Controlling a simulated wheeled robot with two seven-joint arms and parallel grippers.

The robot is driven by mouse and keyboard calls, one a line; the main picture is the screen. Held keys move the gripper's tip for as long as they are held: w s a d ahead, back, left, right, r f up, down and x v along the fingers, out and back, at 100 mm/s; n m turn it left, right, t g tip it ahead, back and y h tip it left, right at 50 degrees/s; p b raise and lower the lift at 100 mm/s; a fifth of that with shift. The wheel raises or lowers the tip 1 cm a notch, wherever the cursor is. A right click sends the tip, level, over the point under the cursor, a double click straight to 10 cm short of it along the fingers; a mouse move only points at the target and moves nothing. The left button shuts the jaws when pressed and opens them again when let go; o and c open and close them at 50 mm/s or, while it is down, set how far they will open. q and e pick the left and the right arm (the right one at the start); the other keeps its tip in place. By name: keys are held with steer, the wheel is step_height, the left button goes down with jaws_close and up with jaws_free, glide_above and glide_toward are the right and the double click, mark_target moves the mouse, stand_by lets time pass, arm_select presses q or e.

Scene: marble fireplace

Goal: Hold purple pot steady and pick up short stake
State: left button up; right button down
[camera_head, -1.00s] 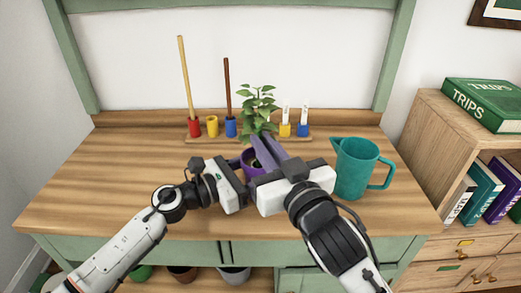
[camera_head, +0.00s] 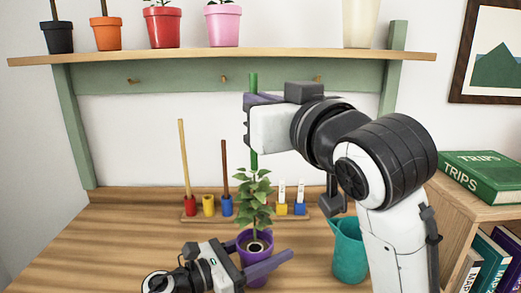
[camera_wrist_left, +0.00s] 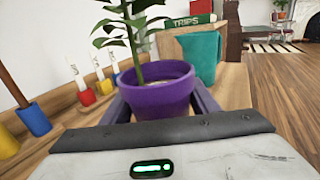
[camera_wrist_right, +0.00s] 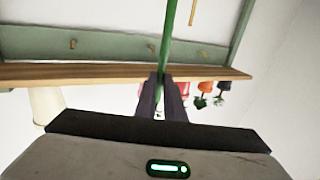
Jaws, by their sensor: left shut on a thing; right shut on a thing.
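The purple pot (camera_head: 257,243) stands on the wooden worktop with a leafy plant (camera_head: 255,195) in it. My left gripper (camera_head: 258,256) is shut around the pot from the front; the left wrist view shows the pot (camera_wrist_left: 157,95) between its fingers. My right gripper (camera_head: 250,99) is raised high above the plant and shut on a green stake (camera_head: 254,158). The stake is upright, showing above and below the fingers; its lower end is near the plant's top leaves, and I cannot tell whether it touches them. The stake also shows in the right wrist view (camera_wrist_right: 169,35).
Behind the plant is a rack (camera_head: 190,218) with coloured holders, a tall pale stake (camera_head: 184,155) and a brown stake (camera_head: 225,170). A teal jug (camera_head: 348,255) stands to the right. A shelf (camera_head: 200,57) with potted plants hangs above, near my right gripper.

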mark_target(255, 76)
steer(key=shift+r, duration=1.9)
arm_select(q)
steer(key=o, duration=1.3)
